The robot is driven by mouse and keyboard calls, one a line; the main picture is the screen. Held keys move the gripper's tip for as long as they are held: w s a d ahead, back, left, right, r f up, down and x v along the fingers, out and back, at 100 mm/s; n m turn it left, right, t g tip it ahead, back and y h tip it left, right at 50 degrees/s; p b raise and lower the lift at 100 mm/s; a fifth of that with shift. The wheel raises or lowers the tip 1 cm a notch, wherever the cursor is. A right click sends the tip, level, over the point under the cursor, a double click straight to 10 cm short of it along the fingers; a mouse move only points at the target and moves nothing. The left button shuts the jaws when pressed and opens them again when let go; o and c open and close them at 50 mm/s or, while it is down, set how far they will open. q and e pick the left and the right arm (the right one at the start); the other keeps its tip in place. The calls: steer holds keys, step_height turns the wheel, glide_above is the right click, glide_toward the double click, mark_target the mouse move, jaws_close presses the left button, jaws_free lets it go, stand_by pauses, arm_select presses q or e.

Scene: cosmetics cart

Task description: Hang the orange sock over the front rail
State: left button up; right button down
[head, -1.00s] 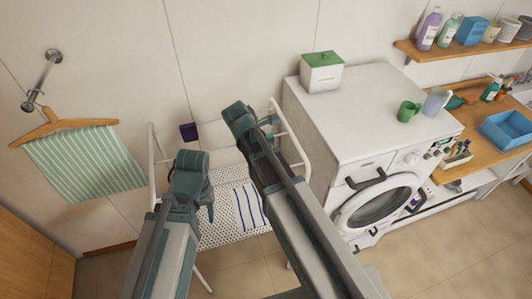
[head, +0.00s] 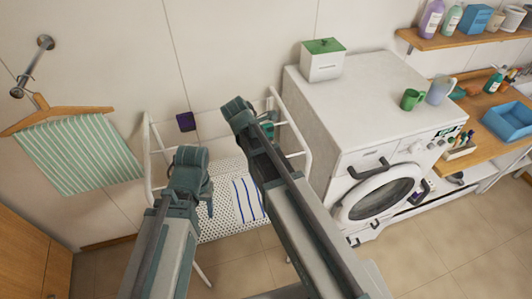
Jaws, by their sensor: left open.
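I see no orange sock in the head view. The white drying rack (head: 149,150) stands against the wall, largely behind my arms. The front rail cannot be made out clearly behind my arms and the cloths. My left gripper (head: 209,200) is open in front of the rack's left part, its fingers partly hidden by its wrist. My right gripper (head: 268,131) is at the rack's right side, mostly hidden by its own arm, so its jaws cannot be read.
A small dark purple item (head: 186,121) is at the rack's back. A white washing machine (head: 345,120) stands close on the right, with a green-lidded box (head: 322,62) and mugs on top. A striped green cloth (head: 80,153) hangs on a hanger at left. Floor in front is clear.

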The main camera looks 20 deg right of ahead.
step_height(320, 180, down, 8)
steer(key=b, duration=0.7)
steer(key=shift+r, duration=0.15)
stand_by(0.4)
steer(key=c, duration=0.6)
jaws_free()
steer(key=shift+r, duration=0.1)
steer(key=p+v, duration=1.2)
steer(key=v, duration=0.1)
steer(key=shift+a+r+p, duration=0.2)
steer(key=shift+r+p, duration=0.1)
steer(key=shift+f, duration=0.1)
